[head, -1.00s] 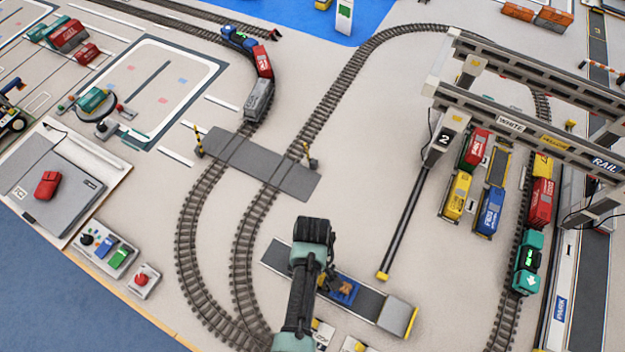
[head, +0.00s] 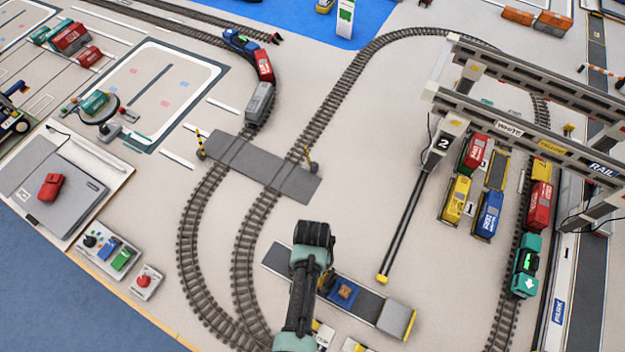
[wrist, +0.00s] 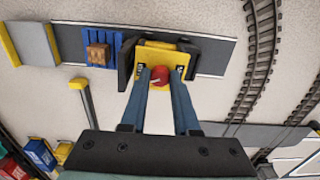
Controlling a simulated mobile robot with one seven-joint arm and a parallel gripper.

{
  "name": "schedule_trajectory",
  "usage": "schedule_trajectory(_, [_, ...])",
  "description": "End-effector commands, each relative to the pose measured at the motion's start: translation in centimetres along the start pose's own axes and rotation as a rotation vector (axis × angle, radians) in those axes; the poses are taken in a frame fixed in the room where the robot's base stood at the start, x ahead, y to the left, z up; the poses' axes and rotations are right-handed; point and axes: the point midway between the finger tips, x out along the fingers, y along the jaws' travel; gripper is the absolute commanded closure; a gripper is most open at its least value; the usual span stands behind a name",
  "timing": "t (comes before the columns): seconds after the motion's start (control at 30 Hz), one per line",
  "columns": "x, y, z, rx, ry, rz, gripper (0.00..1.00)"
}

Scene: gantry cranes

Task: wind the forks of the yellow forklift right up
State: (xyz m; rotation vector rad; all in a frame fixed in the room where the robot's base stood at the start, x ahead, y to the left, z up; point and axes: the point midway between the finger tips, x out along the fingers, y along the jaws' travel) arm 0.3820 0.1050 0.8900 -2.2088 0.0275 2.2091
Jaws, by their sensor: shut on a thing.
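The yellow forklift (wrist: 172,51) is in the wrist view, on a dark strip, seen from above. It has black parts on both sides and a red knob (wrist: 161,74) on the side toward me. My gripper (wrist: 160,77) is shut on the red knob, one finger on each side. Left of the forklift, a blue pallet (wrist: 116,45) carries a brown box (wrist: 98,54). The forks and their height cannot be made out. In the head view my arm hides most of the forklift; the pallet (head: 354,291) shows just right of the arm.
The dark strip ends at a grey block (head: 396,317) with a yellow edge. Curved rail track (head: 243,255) runs left of the arm. A gantry crane (head: 520,132) stands over coloured containers at the right. A panel with a red button (head: 144,281) is at lower left.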

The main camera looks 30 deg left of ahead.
Motion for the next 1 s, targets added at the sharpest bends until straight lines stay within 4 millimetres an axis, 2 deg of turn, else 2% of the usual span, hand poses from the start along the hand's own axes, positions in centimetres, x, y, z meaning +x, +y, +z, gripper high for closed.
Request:
schedule_trajectory(0.2, [-0.09, -0.04, -0.09, 0.181, 0.002, -0.001, 1.00])
schedule_trajectory(0.5, [-0.07, -0.04, -0.08, 0.350, 0.001, 0.000, 1.00])
schedule_trajectory(1.0, [-0.05, -0.05, -0.08, 0.419, 0.001, -0.001, 1.00])
